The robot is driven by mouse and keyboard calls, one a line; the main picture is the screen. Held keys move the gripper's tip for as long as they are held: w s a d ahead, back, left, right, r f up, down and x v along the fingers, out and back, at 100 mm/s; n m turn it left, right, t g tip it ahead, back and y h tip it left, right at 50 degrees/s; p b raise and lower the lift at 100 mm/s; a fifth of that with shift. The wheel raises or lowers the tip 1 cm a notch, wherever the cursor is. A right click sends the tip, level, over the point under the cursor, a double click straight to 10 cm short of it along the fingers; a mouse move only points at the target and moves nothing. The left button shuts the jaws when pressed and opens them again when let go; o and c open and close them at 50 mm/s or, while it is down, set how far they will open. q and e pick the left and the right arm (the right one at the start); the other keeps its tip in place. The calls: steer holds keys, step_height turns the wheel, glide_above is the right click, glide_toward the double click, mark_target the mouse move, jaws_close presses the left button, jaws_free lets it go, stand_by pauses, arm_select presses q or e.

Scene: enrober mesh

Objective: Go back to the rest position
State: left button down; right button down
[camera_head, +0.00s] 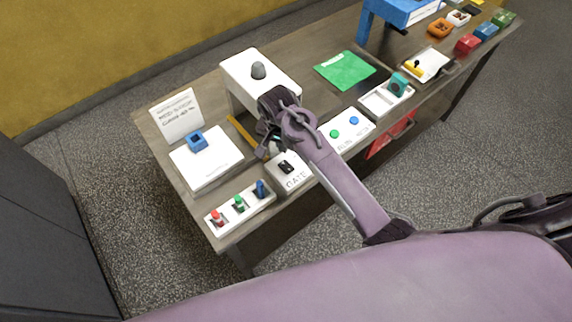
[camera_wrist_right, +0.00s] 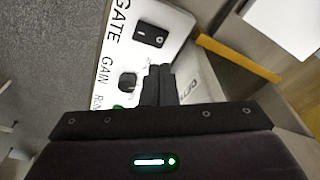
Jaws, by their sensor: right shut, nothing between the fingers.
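My right gripper (camera_head: 270,143) is over the front left part of the table, near the white GATE box (camera_head: 297,182). Its arm reaches in from the lower right. In the right wrist view the two dark fingers (camera_wrist_right: 158,84) are together and empty. They are in front of the white panel (camera_wrist_right: 112,62) lettered GATE and GAIN, and hide part of it. A black rocker switch (camera_wrist_right: 150,36) on that panel is clear of the fingers. I cannot tell whether the fingertips touch the panel. My left gripper does not show.
A white housing with a grey knob (camera_head: 258,71) stands behind the gripper. A yellow bar (camera_head: 242,132) lies to its left. A white plate with a blue block (camera_head: 196,141) and a strip with coloured levers (camera_head: 239,204) are at left. A green cloth (camera_head: 344,70) lies right.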

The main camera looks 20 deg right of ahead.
steer(key=shift+r, duration=0.3)
stand_by(0.4)
steer(key=shift+s+f, duration=0.1)
steer(key=shift+s, duration=0.25)
steer(key=s+d+r+n+t, duration=0.1)
steer(key=s+d+r+n, duration=0.15)
steer(key=s, duration=0.45)
steer(key=s+d+r+n+y, duration=0.1)
steer(key=s+r+n, duration=0.1)
steer(key=s+n, duration=0.3)
steer(key=s+d+r+n+t, duration=0.1)
steer(key=s+r+n, duration=0.2)
steer(key=s, duration=0.5)
step_height(320, 180, down, 37)
steer(key=s+g+b, duration=0.1)
steer(key=b, duration=0.7)
steer(key=s+d+f+b, duration=0.1)
steer(key=s+f+b, duration=0.2)
steer(key=s+f, duration=0.7)
steer(key=s+d+f+g+b, duration=0.1)
steer(key=s+d+f+b, duration=0.1)
steer(key=s+f, duration=0.8)
step_height(320, 180, down, 6)
steer(key=shift+d+r+b, duration=0.2)
steer(key=shift+d+b, duration=0.05)
steer(key=shift+b, duration=0.55)
